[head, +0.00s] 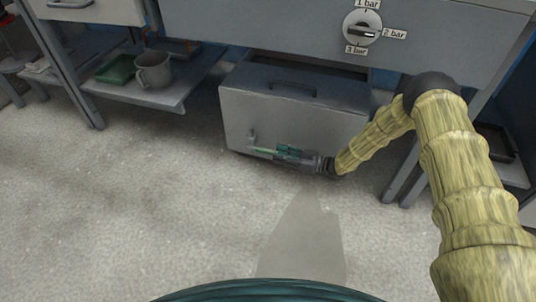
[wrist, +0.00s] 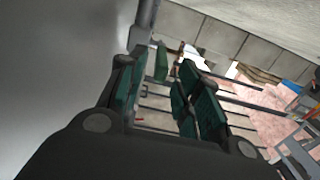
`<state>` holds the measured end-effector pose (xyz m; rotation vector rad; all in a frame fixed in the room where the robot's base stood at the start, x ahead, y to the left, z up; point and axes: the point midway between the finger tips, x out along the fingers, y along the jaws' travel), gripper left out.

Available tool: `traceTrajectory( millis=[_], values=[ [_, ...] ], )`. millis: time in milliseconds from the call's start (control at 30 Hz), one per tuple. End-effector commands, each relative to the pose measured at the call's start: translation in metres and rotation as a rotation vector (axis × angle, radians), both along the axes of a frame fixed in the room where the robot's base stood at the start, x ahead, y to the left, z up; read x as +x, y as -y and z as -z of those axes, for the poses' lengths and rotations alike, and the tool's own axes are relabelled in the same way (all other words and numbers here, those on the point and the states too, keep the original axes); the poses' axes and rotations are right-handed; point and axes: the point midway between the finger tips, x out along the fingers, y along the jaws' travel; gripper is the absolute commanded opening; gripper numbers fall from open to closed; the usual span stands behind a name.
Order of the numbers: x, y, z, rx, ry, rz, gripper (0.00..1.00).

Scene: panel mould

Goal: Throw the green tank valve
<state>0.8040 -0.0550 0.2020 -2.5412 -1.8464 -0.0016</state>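A pressure knob (head: 362,28) marked 1, 2 and 3 bar is on the bench panel above. A low shelf (head: 165,97) at left holds a green tray (head: 116,69) and a grey mug (head: 154,70). A bench leg stands right of the tank. The floor in front is clear.

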Motion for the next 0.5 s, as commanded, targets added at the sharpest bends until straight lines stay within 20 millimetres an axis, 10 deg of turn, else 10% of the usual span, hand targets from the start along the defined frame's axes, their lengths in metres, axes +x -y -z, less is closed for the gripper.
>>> traceTrajectory(
  millis=[500],
  values=[
    [0.016,-0.05,0.0,0.0,0.001,0.0,0.34]
  ],
)
